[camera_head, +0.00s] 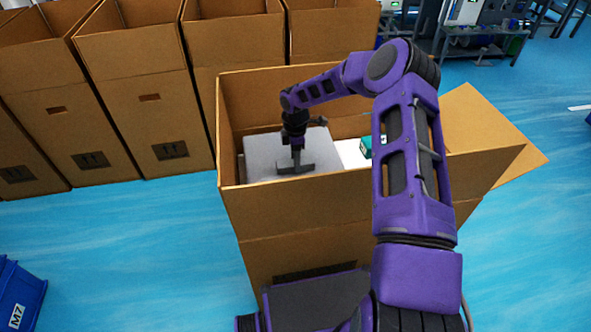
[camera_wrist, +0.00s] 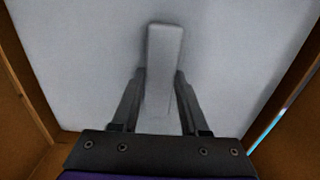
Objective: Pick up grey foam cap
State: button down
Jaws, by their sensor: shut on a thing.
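The grey foam cap (camera_head: 262,158) is a light grey block inside the open cardboard box (camera_head: 300,215), in its left part. In the wrist view the cap (camera_wrist: 230,60) fills most of the picture, with a raised narrow ridge (camera_wrist: 165,55) running down its middle. My gripper (camera_head: 296,168) reaches down into the box over the cap. In the wrist view my gripper's fingers (camera_wrist: 160,100) stand on either side of the ridge and are shut on it. The cap's underside is hidden.
A white thing and a teal thing (camera_head: 366,148) lie in the box right of the cap. The box walls (camera_wrist: 22,85) rise close around my gripper. Several open cardboard boxes (camera_head: 150,100) stand behind at left. A blue crate (camera_head: 20,295) sits at lower left. Blue floor lies between.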

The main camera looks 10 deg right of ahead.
notch_tip(320, 180, up, 22)
jog(key=shift+r+p, duration=0.15)
jog(key=shift+p, duration=0.3)
notch_tip(320, 180, up, 10)
dwell(0.6)
